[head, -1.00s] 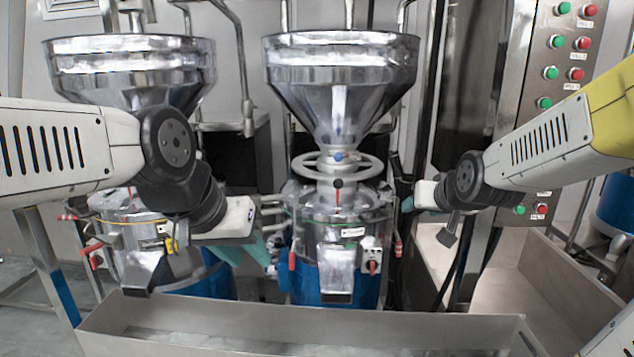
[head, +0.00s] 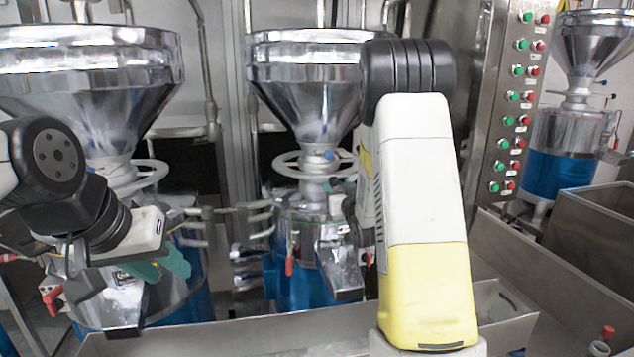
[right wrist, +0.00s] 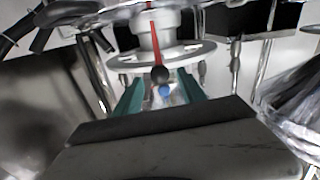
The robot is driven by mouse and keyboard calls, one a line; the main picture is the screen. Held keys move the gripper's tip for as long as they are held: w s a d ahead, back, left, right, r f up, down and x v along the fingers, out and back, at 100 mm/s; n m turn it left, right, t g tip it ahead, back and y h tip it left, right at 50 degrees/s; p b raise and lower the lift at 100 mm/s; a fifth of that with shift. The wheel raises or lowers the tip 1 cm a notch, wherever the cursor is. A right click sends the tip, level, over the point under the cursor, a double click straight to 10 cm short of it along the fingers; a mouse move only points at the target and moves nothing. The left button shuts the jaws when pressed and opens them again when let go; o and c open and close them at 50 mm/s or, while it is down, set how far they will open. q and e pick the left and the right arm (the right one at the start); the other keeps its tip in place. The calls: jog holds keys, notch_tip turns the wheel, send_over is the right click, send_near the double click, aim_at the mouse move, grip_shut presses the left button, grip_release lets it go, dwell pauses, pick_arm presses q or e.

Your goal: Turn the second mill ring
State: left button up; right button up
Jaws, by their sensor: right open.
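The second mill's pale ring (head: 290,164) circles the neck under the middle steel funnel in the head view. My right arm hides its right part. In the right wrist view the ring (right wrist: 190,57) lies across the upper middle, with a red rod, a black ball and a blue knob in front of the neck. My right gripper (right wrist: 160,95) is open, its green fingers on either side of the knob. The ring is beyond them, and I cannot tell whether they touch it. My left gripper (head: 162,266) is in front of the left mill; its green fingers look apart and empty.
The left mill's ring (head: 145,174) is under the left funnel (head: 85,75). A steel trough (head: 240,332) runs along the front. A button panel (head: 505,110) stands to the right. Another mill (head: 565,130) is at the far right.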

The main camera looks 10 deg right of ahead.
aim_at(335, 183)
jog(key=w, duration=0.5)
jog(key=shift+a, duration=0.1)
grip_shut()
dwell(1.3)
